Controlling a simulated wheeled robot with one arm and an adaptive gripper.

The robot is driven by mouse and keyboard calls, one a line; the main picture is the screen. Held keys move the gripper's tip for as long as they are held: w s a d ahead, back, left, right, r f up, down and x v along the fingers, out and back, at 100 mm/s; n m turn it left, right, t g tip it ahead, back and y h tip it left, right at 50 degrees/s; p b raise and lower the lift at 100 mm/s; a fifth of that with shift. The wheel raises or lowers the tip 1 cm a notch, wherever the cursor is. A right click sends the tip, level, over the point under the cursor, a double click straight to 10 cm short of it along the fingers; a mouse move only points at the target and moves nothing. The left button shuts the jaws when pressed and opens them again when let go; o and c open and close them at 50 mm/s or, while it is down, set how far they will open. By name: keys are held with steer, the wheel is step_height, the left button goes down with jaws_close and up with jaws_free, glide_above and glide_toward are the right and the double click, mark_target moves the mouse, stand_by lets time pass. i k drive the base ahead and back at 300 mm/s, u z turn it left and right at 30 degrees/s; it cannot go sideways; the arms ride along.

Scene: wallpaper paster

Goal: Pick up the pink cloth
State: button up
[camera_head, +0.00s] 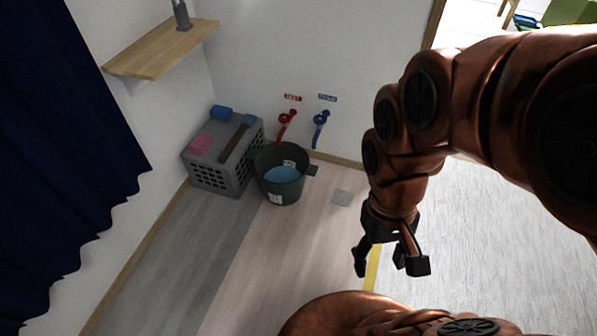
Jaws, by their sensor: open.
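The pink cloth (201,144) lies flat on top of a grey crate (228,178) with holes in its sides, near the crate's left edge. The crate stands in the corner by the walls. My gripper (389,266) is open and empty, pointing down over the floor. In the picture it is well to the right of the cloth and lower, apart from the crate. Nothing hides the cloth.
On the crate also lie a blue object (221,113) and a brown-handled tool (236,141). A dark green bucket (283,190) stands to its right. Red (286,122) and blue taps (320,128) are above. A wooden shelf (150,58) juts out upper left. Front floor is clear.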

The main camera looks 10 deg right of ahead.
mark_target(203, 143)
steer(key=u, duration=1.6)
steer(key=i, duration=0.7)
steer(key=z, duration=0.15)
